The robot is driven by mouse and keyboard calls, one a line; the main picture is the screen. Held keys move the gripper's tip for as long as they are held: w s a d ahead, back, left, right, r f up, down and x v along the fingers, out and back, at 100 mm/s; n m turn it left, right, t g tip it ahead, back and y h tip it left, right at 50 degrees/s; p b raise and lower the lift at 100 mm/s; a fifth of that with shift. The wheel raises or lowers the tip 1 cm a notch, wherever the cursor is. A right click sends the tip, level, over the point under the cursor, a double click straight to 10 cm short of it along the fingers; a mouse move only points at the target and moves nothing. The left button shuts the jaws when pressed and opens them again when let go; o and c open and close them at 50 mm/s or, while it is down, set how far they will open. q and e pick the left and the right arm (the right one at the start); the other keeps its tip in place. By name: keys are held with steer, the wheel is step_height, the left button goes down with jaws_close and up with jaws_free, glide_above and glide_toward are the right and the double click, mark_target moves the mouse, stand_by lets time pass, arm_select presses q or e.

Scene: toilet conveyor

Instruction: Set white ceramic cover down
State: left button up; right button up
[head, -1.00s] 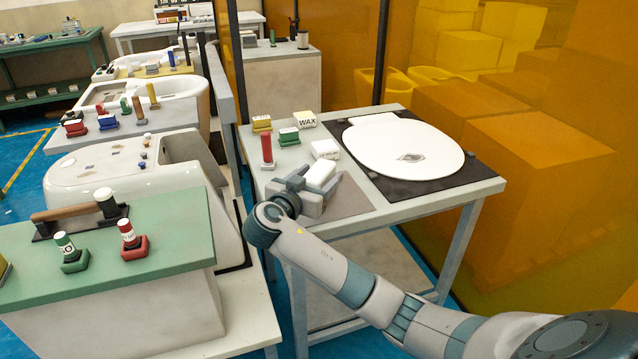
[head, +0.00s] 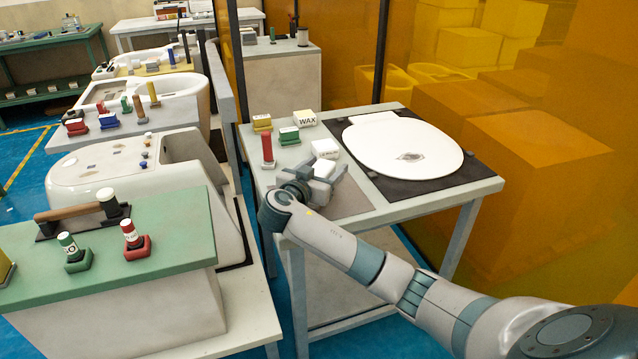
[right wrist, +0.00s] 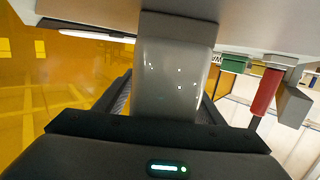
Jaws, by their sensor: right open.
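The white ceramic cover (head: 323,168) is a small white block on the grey worktable, at the mat's left edge. My right gripper (head: 320,184) is at its near side and hides its lower part. In the right wrist view the pale cover (right wrist: 172,75) fills the space between the two dark fingers and reaches the table surface, which shows at the top of that upside-down view. The right gripper is open around it; whether a finger touches it cannot be told. My left gripper is not in view.
A large white toilet lid (head: 404,150) lies on a dark mat to the right. The grey mat (head: 352,197) beside the gripper is bare.

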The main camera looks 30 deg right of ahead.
steer(key=shift+c, duration=0.4)
steer(key=c, duration=1.3)
steer(key=shift+r, duration=0.2)
steer(key=shift+r, duration=0.2)
step_height(320, 180, up, 3)
steer(key=shift+r+b, duration=0.15)
steer(key=shift+b, duration=0.35)
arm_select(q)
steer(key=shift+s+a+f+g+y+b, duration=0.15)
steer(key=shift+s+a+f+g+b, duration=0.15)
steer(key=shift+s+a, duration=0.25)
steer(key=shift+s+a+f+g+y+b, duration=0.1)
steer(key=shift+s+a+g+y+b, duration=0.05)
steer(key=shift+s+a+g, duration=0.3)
arm_select(e)
steer(key=s+r, duration=0.7)
steer(key=s, duration=0.4)
steer(key=shift+s, duration=0.3)
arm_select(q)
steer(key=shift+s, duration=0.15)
